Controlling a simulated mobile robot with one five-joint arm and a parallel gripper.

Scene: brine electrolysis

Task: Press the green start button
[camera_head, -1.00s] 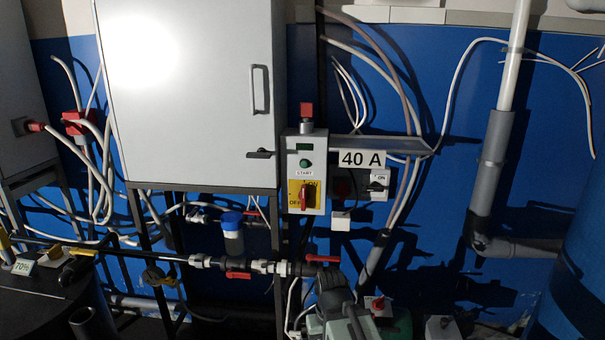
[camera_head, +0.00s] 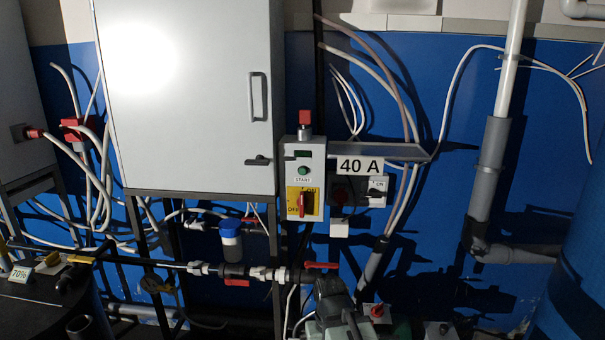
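The green start button (camera_head: 303,170) is a small round green button on the upper part of a grey control box (camera_head: 310,148), just above a label reading START. The box hangs on the blue wall to the right of a large grey cabinet. Below the button, a red rotary handle (camera_head: 302,204) sits on a yellow plate with OFF lettering. Nothing touches or covers the button. My gripper is not in view.
The cabinet (camera_head: 190,110) stands left of the box. A 40 A sign (camera_head: 360,165) and a grey switch box (camera_head: 378,192) are to its right. Red-handled pipe valves (camera_head: 320,265) and a dark pump-like unit (camera_head: 332,298) lie below. The space before the button looks clear.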

